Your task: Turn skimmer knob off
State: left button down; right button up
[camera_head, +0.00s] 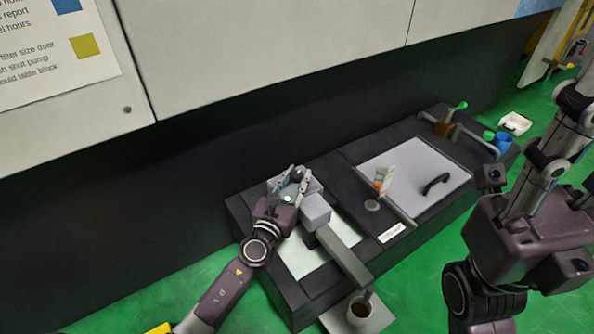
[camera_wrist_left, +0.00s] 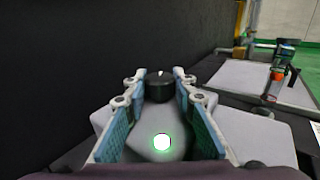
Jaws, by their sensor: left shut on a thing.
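The skimmer knob (camera_head: 297,173) is a dark round knob on a grey box of the machine. In the left wrist view the knob (camera_wrist_left: 160,86) stands between the fingertips, with a pale mark on its top. My left gripper (camera_head: 293,180) is shut on it, a finger at each side. A lit green-white lamp (camera_wrist_left: 162,142) shows on the grey housing between the fingers, nearer the palm.
A large dark wall with pale panels (camera_head: 270,45) rises behind the unit. A grey lid with a black handle (camera_head: 436,183) and a small orange-tipped fitting (camera_head: 383,180) lie to the right. A cup (camera_head: 360,310) stands at the front. Green floor surrounds the unit.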

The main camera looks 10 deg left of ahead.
pick_arm(q)
jog(key=shift+n+y, duration=0.4)
jog(key=shift+y, duration=0.1)
jog(key=c, duration=1.6)
grip_release()
jog(key=s, duration=0.8)
jog(key=s+a, duration=0.1)
jog(key=s, duration=0.3)
